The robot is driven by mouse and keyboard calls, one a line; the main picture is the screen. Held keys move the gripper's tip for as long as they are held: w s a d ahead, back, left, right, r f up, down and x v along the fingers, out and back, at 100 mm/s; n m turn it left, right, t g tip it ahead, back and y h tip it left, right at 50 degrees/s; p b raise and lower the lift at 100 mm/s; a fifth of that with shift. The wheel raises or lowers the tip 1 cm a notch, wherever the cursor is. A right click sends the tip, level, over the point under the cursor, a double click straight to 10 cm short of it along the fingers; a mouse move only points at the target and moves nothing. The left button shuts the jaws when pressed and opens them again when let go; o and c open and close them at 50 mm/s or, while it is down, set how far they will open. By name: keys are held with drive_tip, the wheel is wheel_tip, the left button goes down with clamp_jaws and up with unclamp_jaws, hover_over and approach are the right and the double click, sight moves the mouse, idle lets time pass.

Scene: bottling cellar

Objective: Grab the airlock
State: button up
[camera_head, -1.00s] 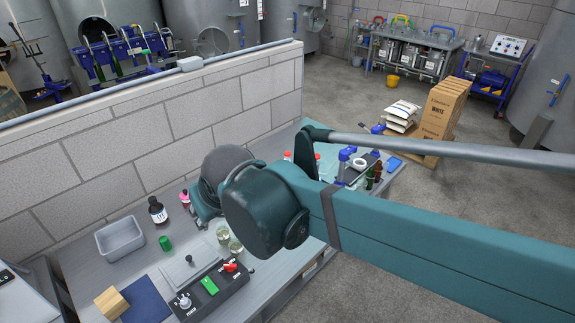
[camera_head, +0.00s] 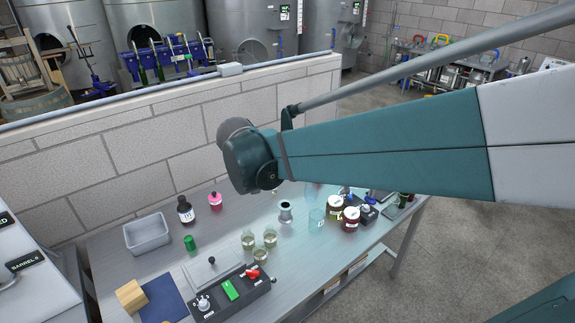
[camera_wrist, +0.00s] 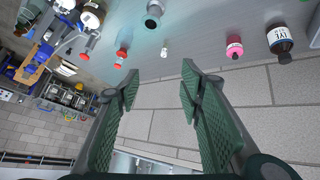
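My gripper (camera_wrist: 160,84) is open in the wrist view, with nothing between its green-padded fingers. The gap shows the block wall behind the bench. I cannot say for sure which thing is the airlock. A small clear piece with a red cap (camera_wrist: 122,53) is beyond and left of the left fingertip, and a similar red-capped piece (camera_wrist: 87,57) is further left. A small pale item (camera_wrist: 164,50) is beyond the gap between the fingertips. All are apart from the fingers. In the head view my arm hides the gripper and much of that bench area.
On the bench are a grey tray (camera_head: 147,234), a dark labelled bottle (camera_head: 185,212), a pink bottle (camera_head: 215,202), a metal vessel (camera_head: 286,212), several glass jars and a control box (camera_head: 232,290). The block wall (camera_head: 140,140) closes the back of the bench.

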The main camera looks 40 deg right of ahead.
drive_tip(key=w+d+f+m+g+h+b, duration=0.1)
drive_tip(key=w+d+f+m+h+b, duration=0.1)
drive_tip(key=d+f, duration=0.5)
drive_tip(key=w+d+f+m+g+h+b, duration=0.2)
drive_tip(key=w+d+f+m+h, duration=0.2)
drive_tip(key=w+d+f, duration=0.4)
drive_tip(key=w+d+f+m+g+h+b, duration=0.2)
drive_tip(key=w+d+f+m, duration=0.3)
drive_tip(key=d, duration=1.4)
drive_tip(key=shift+w+f+m+h+b, duration=0.35)
drive_tip(key=shift+w+f, duration=0.25)
drive_tip(key=shift+f, duration=0.7)
drive_tip(key=shift+x, duration=1.35)
drive_tip(key=shift+b+x, duration=1)
drive_tip(key=shift+x, duration=1.65)
drive_tip(key=shift+s, duration=0.1)
